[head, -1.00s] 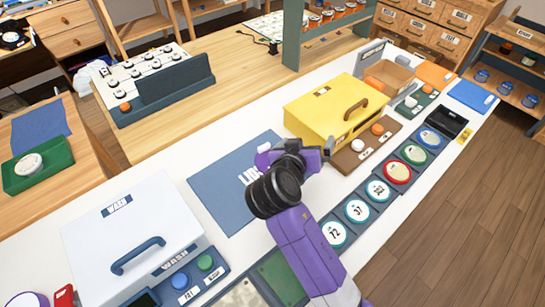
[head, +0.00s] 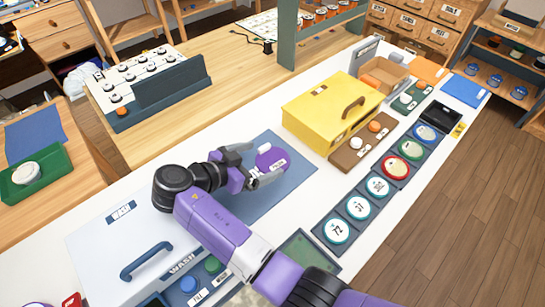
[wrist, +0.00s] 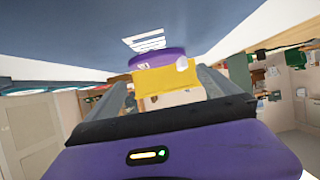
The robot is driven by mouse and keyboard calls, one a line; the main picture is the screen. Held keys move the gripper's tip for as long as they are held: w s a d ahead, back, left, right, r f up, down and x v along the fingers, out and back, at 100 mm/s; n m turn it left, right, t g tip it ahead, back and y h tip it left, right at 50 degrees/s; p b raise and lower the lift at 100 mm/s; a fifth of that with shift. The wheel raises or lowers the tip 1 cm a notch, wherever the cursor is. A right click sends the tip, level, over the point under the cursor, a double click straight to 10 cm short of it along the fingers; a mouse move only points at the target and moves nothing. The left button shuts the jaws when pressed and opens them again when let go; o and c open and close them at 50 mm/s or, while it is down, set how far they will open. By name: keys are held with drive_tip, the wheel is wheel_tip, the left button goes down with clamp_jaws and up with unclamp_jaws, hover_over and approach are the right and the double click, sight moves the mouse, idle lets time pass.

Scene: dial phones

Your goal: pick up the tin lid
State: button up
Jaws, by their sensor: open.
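A round purple lid (head: 271,158) with a white label lies on the blue mat (head: 222,178) at the middle of the counter. In the wrist view the purple lid (wrist: 158,58) shows ahead, beyond the fingers. My gripper (head: 256,166) is open and empty, low over the mat, with its fingers pointing right toward the lid's near-left side. One finger lies on each side of its edge in the head view; I cannot tell whether they touch it. The open fingers also frame the view in the wrist picture (wrist: 160,88).
A yellow box (head: 330,112) with a brown handle stands right of the mat. A white box (head: 125,232) marked WASH stands to the left, under my arm. A row of round labelled discs (head: 359,207) runs along the counter's front edge.

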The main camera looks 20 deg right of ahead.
sight(282, 152)
drive_tip(key=shift+p+x, duration=0.7)
drive_tip(key=shift+x, duration=2.05)
drive_tip(key=c, duration=1.2)
drive_tip(key=shift+r, duration=0.1)
wheel_tip(282, 152, up, 20)
drive_tip(key=shift+f+b, duration=0.1)
drive_tip(key=shift+b, duration=0.45)
